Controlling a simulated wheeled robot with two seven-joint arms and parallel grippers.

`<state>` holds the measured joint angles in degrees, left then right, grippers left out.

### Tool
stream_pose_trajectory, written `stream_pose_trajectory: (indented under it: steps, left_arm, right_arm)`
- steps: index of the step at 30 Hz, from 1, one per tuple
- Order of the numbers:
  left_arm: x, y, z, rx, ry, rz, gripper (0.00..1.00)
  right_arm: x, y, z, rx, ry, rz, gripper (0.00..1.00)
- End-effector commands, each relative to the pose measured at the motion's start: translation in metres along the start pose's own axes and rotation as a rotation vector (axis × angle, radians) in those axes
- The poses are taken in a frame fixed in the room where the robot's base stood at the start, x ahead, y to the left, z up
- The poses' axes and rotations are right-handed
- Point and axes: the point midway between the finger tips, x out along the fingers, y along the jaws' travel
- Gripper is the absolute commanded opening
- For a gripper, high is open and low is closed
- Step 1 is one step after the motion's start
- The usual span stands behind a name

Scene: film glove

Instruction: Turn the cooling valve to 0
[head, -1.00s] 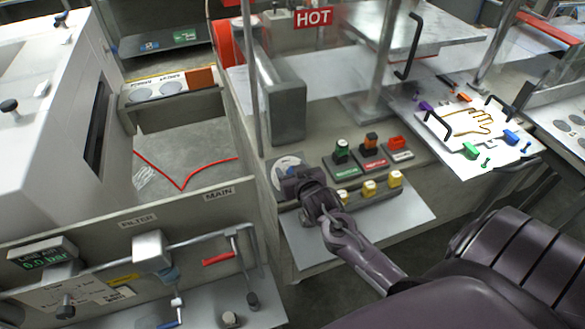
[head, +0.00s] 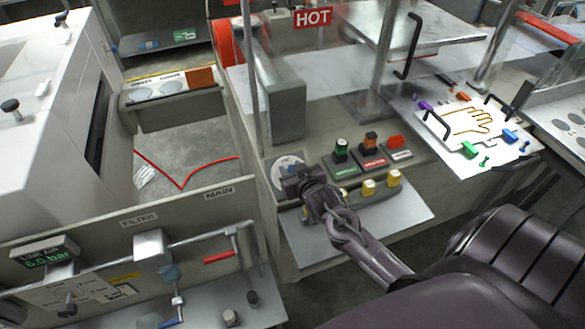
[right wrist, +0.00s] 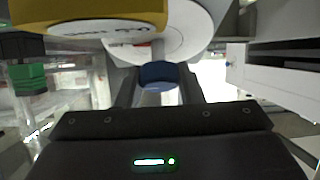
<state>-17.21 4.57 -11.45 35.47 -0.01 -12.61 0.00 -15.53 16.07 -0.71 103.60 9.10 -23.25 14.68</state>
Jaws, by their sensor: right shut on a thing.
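The valve's round white dial plate (head: 286,162) is on the grey console at the centre of the head view, partly covered by my right gripper (head: 294,183). In the right wrist view the white plate (right wrist: 188,28) shows behind a dark blue knob (right wrist: 158,74). My right gripper (right wrist: 158,92) is shut on this blue knob, with one finger on each side. The dial marks and pointer are too small or hidden to read. My left gripper is not in view.
Yellow knobs (head: 369,187) line the console front, close to my right wrist. A grey post (head: 287,110) stands behind the dial.

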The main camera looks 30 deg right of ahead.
Motion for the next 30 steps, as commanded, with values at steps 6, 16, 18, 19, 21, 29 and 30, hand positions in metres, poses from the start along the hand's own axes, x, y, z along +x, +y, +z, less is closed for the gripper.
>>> stream_pose_trajectory:
  steps: [6, 16, 18, 19, 21, 29, 30]
  left_arm:
    - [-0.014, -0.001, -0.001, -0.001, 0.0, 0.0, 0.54]
    - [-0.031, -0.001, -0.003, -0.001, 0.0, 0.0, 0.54]
    - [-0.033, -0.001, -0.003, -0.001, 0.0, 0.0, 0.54]
    - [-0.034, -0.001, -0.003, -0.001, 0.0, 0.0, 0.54]
    - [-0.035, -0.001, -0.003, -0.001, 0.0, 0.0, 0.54]
    - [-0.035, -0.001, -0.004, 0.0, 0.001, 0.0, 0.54]
    - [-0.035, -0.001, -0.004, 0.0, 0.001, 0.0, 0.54]
  right_arm:
    - [-0.001, 0.001, -0.004, -0.123, 0.0, -0.09, 0.11]
    - [-0.001, 0.0, -0.003, -0.369, 0.0, -0.279, 0.11]
    - [-0.001, 0.0, -0.003, -0.423, 0.0, -0.32, 0.11]
    - [0.0, 0.0, -0.003, -0.445, 0.0, -0.337, 0.11]
    - [0.0, 0.0, -0.003, -0.498, 0.001, -0.378, 0.11]
    - [0.0, -0.001, -0.001, -0.694, 0.001, -0.527, 0.11]
    - [0.0, -0.001, -0.001, -0.725, 0.001, -0.55, 0.11]
